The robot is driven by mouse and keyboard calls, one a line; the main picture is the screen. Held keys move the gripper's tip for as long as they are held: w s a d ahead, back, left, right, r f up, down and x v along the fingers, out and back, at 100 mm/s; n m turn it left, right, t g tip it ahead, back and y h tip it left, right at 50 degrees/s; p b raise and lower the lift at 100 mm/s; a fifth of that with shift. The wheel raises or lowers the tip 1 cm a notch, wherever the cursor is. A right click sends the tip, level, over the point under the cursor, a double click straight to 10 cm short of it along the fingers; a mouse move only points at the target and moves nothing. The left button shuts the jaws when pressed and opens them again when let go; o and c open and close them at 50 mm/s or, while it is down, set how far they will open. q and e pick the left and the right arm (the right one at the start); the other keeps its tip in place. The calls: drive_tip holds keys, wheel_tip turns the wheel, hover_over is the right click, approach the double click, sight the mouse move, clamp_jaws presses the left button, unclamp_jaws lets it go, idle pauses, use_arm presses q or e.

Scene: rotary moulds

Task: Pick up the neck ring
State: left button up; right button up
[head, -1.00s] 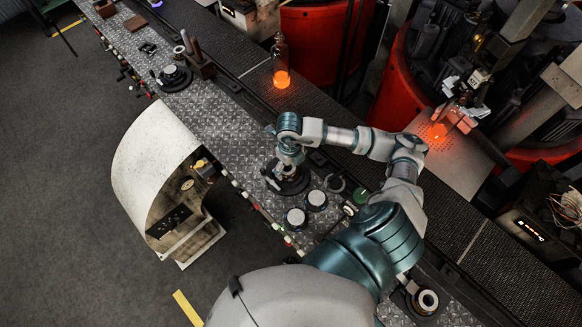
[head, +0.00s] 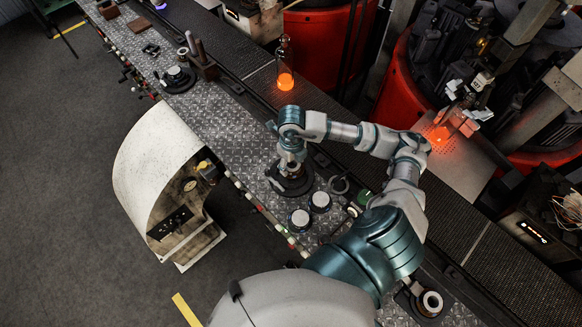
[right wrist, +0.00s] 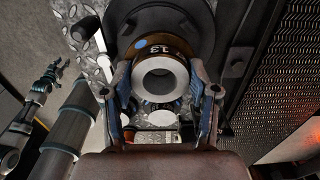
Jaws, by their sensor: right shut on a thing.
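The neck ring (right wrist: 182,72) is a pale metal collar with a round bore and a dark band marked "13". In the right wrist view it sits between the two fingers of my right gripper (right wrist: 160,80), which is shut on it from both sides. In the head view my right gripper (head: 291,163) points down over a black round base (head: 291,188) on the bench. The ring is partly hidden there by the gripper. I cannot tell whether it touches the base or is just above it. My left gripper is not in view.
Two dark round pieces with pale tops (head: 320,201) stand close in front of the base on the patterned metal bench (head: 222,122). A bottle with a glowing orange bottom (head: 285,80) stands behind on the dark conveyor. Another ring-shaped part (head: 431,302) stands at lower right.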

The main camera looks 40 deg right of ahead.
use_arm(q)
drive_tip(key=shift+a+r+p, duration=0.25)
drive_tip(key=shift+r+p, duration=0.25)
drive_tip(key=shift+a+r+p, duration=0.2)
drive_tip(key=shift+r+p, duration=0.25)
drive_tip(key=shift+p, duration=0.05)
use_arm(e)
drive_tip(key=s+a+r, duration=0.2)
drive_tip(key=s+a, duration=0.8)
drive_tip(key=a, duration=0.2)
drive_tip(key=shift+a, duration=0.25)
drive_tip(key=shift+d+f, duration=0.1)
drive_tip(key=shift+f, duration=0.05)
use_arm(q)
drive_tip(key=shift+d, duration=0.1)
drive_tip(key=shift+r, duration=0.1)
use_arm(e)
drive_tip(key=shift+r, duration=0.35)
